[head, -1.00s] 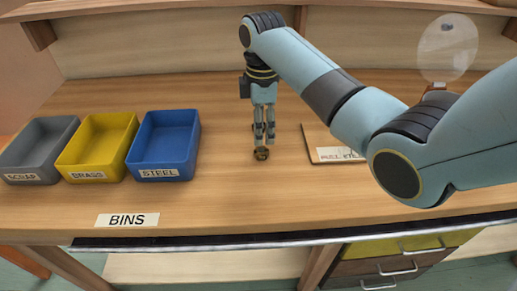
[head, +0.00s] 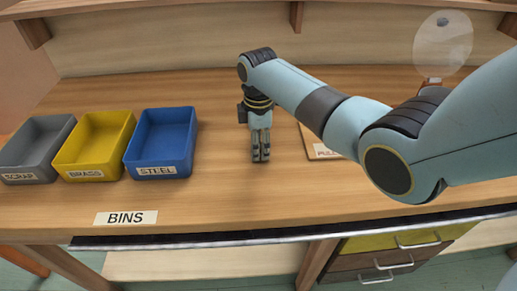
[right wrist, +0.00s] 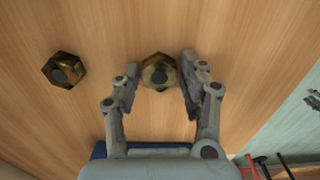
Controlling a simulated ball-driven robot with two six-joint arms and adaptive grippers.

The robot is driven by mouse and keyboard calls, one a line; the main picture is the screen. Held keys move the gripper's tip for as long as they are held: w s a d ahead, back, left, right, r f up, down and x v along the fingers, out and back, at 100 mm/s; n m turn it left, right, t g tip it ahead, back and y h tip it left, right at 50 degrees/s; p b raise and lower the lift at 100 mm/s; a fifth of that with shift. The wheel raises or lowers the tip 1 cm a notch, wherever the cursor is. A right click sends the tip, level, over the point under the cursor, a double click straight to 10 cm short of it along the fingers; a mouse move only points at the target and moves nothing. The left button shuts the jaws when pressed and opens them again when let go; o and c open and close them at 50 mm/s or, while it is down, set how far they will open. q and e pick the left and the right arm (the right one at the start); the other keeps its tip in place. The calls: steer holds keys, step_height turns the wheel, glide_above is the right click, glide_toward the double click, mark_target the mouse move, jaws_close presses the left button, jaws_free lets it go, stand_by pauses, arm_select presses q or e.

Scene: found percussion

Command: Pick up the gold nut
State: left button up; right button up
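A gold hex nut (right wrist: 158,72) lies on the wooden bench between the fingertips of my right gripper (right wrist: 160,84) in the right wrist view. Narrow gaps show on both sides of it, so the fingers look open around it. A second, darker brassy nut (right wrist: 64,70) lies on the bench to the left in that view. In the head view, my right gripper (head: 261,157) points down close to the bench, right of the blue bin. Both nuts are hidden there. My left gripper is not in view.
Grey scrap (head: 33,177), yellow brass (head: 88,174) and blue steel (head: 160,171) bins stand at left behind a BINS label (head: 125,218). A labelled board (head: 318,147) lies partly behind my right arm. A pale round disc (head: 442,50) stands at back right. Bench between is clear.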

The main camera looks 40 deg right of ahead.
jaws_close()
steer(key=shift+r, duration=0.1)
